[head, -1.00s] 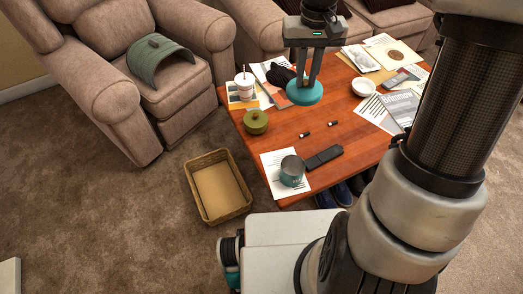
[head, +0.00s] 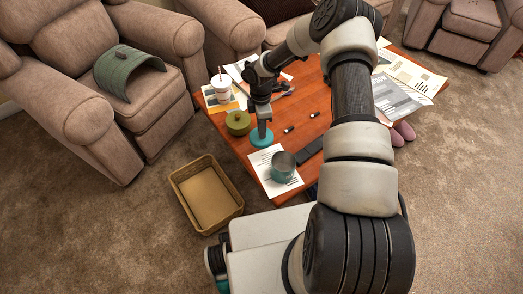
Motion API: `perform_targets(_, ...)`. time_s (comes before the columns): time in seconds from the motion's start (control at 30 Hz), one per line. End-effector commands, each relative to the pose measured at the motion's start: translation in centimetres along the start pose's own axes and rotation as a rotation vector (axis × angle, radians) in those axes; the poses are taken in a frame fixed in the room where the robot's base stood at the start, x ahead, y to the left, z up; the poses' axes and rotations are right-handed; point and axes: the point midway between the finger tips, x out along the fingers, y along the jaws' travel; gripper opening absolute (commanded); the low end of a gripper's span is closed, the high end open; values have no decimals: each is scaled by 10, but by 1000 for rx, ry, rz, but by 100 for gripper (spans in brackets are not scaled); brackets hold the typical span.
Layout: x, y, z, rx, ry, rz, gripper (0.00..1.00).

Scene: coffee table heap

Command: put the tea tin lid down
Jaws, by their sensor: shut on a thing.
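The teal tea tin lid (head: 261,137) is a flat round disc near the left edge of the wooden table. My gripper (head: 262,127) points down and is shut on the lid from above. The lid is low, at or just above the table top; I cannot tell whether it touches. My arm hides part of the table.
An olive lidded pot (head: 238,123) stands close behind the lid, to its left. A white cup (head: 221,88) is farther back. Two small dark cylinders (head: 289,129) and a black remote (head: 309,150) lie to the right. A wicker basket (head: 207,195) is on the floor.

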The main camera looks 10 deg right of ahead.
Motion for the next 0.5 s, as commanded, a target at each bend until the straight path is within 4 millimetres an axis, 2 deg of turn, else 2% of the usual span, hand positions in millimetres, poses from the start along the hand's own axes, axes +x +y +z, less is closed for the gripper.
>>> perform_targets(0.03,13,-1,-1,-7,1,-4,0)
perform_targets(0.2,46,1,-1,-7,1,-4,0)
perform_targets(0.5,73,3,-1,-5,1,-4,0)
